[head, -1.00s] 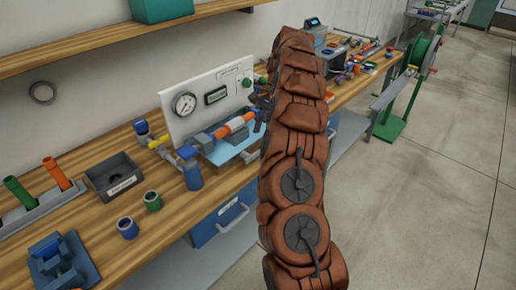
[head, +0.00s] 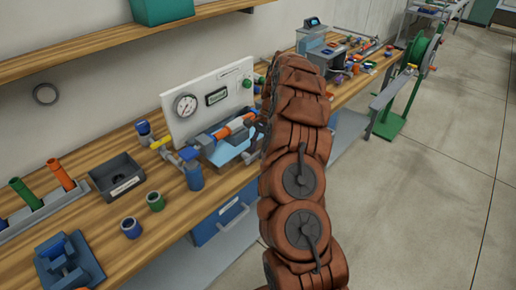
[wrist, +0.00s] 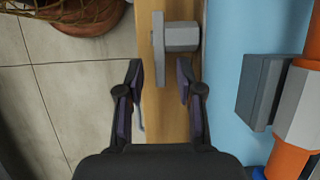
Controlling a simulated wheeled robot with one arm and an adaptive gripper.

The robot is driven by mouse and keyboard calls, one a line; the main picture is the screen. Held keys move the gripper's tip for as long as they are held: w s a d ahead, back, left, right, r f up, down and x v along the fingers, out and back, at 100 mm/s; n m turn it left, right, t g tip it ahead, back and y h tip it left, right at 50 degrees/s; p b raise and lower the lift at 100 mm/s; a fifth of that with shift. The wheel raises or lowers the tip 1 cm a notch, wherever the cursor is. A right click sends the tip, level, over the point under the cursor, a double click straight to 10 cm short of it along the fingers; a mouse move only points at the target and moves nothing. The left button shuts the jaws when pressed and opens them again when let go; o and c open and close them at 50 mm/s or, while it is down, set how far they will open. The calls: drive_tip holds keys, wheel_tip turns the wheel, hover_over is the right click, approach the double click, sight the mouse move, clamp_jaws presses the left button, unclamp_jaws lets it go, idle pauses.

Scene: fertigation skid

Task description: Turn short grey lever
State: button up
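The short grey lever (wrist: 158,62) shows in the wrist view as a flat grey bar beside a grey faceted hub (wrist: 183,37). It is at the upper middle, over the strip of wooden bench. My gripper (wrist: 160,78) is open, with its two dark fingers apart. The lower end of the lever appears between the fingertips, nearer the left one; I cannot tell the depth gap or any contact. In the head view my brown arm hides most of the gripper and the lever.
In the head view a white panel with a gauge (head: 186,105) stands behind an orange and grey pipe assembly (head: 229,128). In the wrist view a grey block (wrist: 262,92) and orange pipe lie to the right, over a light blue surface (wrist: 232,60). A terracotta pot (wrist: 90,15) is at upper left.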

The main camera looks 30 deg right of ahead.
drive_tip(key=shift+a+f, duration=0.1)
drive_tip(key=shift+f, duration=0.05)
clamp_jaws()
idle(0.4)
